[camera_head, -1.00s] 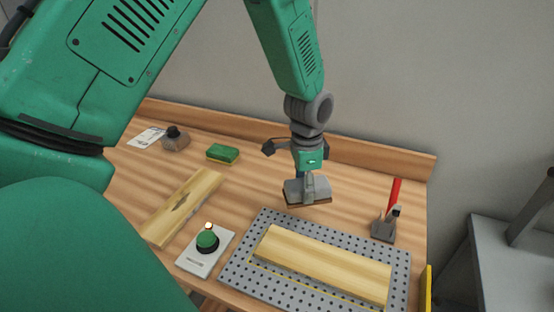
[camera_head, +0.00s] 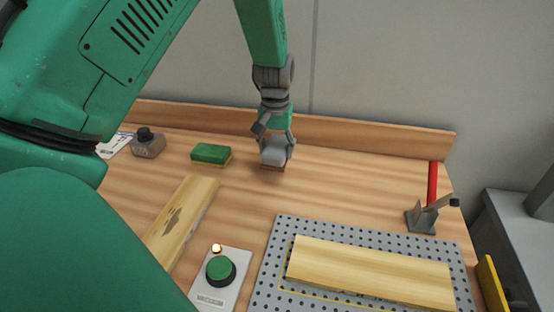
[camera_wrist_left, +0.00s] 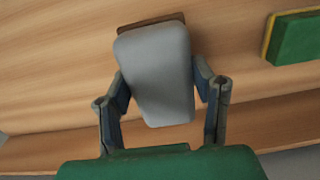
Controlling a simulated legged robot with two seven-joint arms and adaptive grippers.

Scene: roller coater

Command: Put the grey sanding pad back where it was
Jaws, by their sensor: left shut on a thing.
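The grey sanding pad (camera_head: 274,154) has a grey body and a thin brown underside. My left gripper (camera_head: 275,142) is shut on it near the back of the bench, to the right of the green sponge block. The wrist view shows the pad (camera_wrist_left: 155,70) between the two fingers of the left gripper (camera_wrist_left: 160,95). I cannot tell whether its underside touches the bench or hangs just above it. My right gripper is not in view.
A green block (camera_head: 211,153) and a grey block with a black knob (camera_head: 148,146) stand to the left. A perforated plate (camera_head: 270,275) carries a pale board (camera_head: 370,272). A red-handled clamp (camera_head: 422,218), a button box (camera_head: 225,290) and a marked board (camera_head: 180,220) are nearby. A wooden ledge (camera_head: 370,137) runs behind.

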